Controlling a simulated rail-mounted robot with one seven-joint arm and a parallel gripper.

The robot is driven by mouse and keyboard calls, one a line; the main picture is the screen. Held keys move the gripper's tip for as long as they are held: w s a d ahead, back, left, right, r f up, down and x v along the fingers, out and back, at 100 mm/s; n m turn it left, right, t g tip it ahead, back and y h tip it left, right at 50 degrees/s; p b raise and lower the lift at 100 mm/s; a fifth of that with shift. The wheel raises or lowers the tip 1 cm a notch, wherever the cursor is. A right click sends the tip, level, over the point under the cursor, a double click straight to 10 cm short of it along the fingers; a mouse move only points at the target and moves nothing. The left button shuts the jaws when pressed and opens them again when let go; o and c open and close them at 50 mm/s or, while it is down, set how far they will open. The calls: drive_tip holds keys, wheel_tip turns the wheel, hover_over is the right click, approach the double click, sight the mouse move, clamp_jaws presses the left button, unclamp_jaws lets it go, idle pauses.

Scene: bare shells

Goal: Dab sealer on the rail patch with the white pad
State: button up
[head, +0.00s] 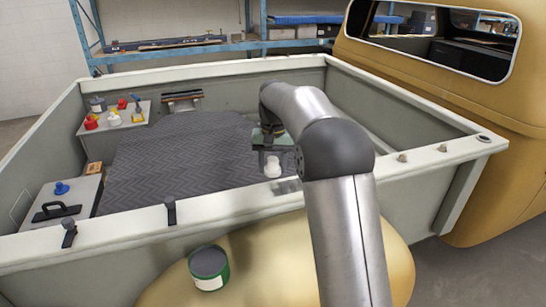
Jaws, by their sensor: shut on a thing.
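My gripper (271,151) is over the truck bed, just inside the near side rail (235,206). It is shut on the white pad (273,168), which hangs below it and looks like a rounded white knob. A grey patch (287,187) shows on the near rail, just below and right of the pad in the picture. I cannot tell whether the pad touches it; they look apart. An open green can (209,268) with dark grey contents stands on the yellow fender (290,255). My arm hides part of the rail to the right.
A ledge (118,118) at the back left holds several red, yellow and white items. A box (70,205) at the front left carries a black handle and a blue knob. Dark clips (171,211) and small studs (402,158) stand along the near rail. The ribbed bed floor (170,165) is largely clear.

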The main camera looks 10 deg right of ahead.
sight(275, 171)
wheel_tip(275, 171, down, 4)
drive_tip(key=shift+s+r, duration=0.15)
drive_tip(key=s+b, duration=0.3)
drive_tip(key=shift+d, duration=0.2)
drive_tip(key=shift+s+r, duration=0.2)
drive_tip(key=shift+r, duration=0.25)
drive_tip(key=shift+w+a+f+p, duration=0.1)
drive_tip(key=shift+w+f+p, duration=0.1)
drive_tip(key=shift+w+p, duration=0.8)
drive_tip(key=shift+w+a+p, duration=0.15)
drive_tip(key=shift+w+p, duration=0.45)
drive_tip(key=shift+w, duration=0.3)
wheel_tip(275, 171, up, 3)
drive_tip(key=shift+s+r, duration=0.1)
drive_tip(key=shift+r, duration=2.35)
